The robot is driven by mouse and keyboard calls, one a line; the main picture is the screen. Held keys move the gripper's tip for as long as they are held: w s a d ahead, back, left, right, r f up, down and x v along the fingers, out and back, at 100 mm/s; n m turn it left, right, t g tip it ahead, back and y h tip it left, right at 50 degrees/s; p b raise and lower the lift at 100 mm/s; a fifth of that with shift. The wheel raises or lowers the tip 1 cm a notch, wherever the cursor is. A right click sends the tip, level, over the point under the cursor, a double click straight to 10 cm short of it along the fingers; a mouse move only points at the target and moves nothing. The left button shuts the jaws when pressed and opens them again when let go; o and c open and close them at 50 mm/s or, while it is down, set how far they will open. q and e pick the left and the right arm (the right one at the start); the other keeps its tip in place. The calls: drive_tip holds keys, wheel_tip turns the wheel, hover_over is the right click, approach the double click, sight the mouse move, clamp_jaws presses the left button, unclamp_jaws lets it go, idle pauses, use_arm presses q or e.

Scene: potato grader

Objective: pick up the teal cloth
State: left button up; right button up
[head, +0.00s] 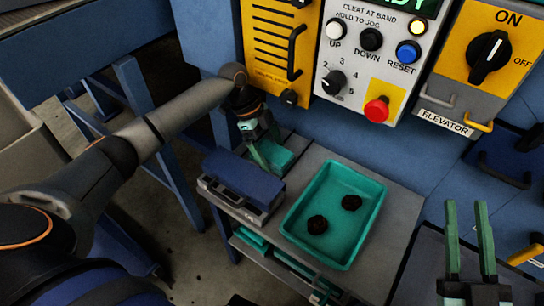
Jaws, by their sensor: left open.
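The teal cloth (281,161) is a small flat teal piece on the grey table, behind the blue box. My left gripper (264,160) points down over the cloth's left part. It is open, with its fingertips at or just above the cloth; I cannot tell whether they touch it. The gripper and the box hide part of the cloth. My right gripper (468,222) is at the lower right, far from the cloth, with its two green fingers apart and nothing between them.
A teal tray (369,217) with two dark lumps stands right of the cloth. A blue box (243,178) with a grey base stands in front of the cloth. Behind rises a control panel (352,78) with knobs and buttons, beside a yellow vented cover (268,45). Bare table lies right of the tray.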

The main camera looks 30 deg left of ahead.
use_arm(q)
drive_tip(key=shift+d+f, duration=0.15)
drive_tip(key=shift+f, duration=0.15)
use_arm(e)
drive_tip(key=shift+s+r, duration=0.15)
drive_tip(key=shift+r, duration=0.35)
use_arm(q)
drive_tip(key=shift+f, duration=0.15)
use_arm(e)
drive_tip(key=shift+r, duration=0.15)
use_arm(q)
drive_tip(key=shift+c, duration=0.2)
drive_tip(key=c, duration=1)
drive_tip(key=shift+c, duration=0.2)
